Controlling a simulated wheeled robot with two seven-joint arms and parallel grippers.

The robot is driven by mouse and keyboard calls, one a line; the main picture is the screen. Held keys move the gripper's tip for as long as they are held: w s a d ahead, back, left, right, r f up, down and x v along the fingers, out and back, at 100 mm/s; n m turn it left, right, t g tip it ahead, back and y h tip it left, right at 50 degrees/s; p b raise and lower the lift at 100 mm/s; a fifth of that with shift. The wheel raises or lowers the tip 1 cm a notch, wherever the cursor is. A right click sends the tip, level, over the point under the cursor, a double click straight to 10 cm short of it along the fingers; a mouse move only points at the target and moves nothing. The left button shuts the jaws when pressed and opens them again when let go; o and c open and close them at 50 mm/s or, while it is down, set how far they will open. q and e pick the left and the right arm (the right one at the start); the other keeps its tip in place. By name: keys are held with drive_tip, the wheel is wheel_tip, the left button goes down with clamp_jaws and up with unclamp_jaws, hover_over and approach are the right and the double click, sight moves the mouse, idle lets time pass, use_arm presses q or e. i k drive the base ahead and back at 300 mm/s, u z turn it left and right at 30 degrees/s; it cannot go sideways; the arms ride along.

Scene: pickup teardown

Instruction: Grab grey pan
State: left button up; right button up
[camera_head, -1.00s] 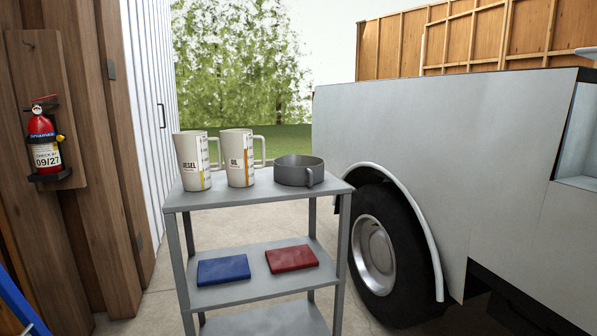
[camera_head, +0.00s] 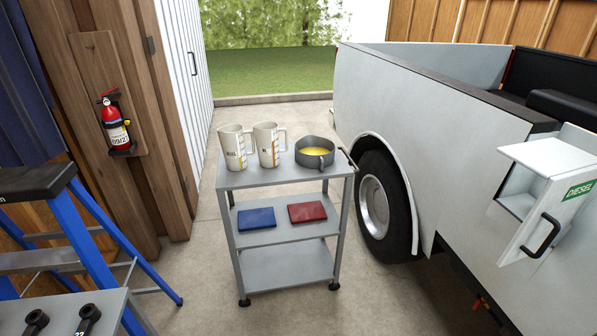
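The grey pan (camera_head: 315,152) is a round, shallow pan with a handle on its near side and yellow liquid inside. It stands upright on the top shelf of a grey cart (camera_head: 252,179), at the right end. Neither of my grippers shows in the head view, and nothing touches the pan.
Two white jugs, a left one (camera_head: 234,147) and a right one (camera_head: 267,145), stand left of the pan. A blue book-like item (camera_head: 256,218) and a red one (camera_head: 307,212) lie on the middle shelf. The truck (camera_head: 440,150) is at right, a blue ladder (camera_head: 112,238) at left.

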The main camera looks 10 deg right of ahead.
sight(311, 151)
drive_tip(key=z, duration=0.8)
drive_tip(key=i, duration=1.3)
drive_tip(key=u, duration=1.95)
drive_tip(key=i, duration=1.05)
drive_tip(key=z, duration=1.55)
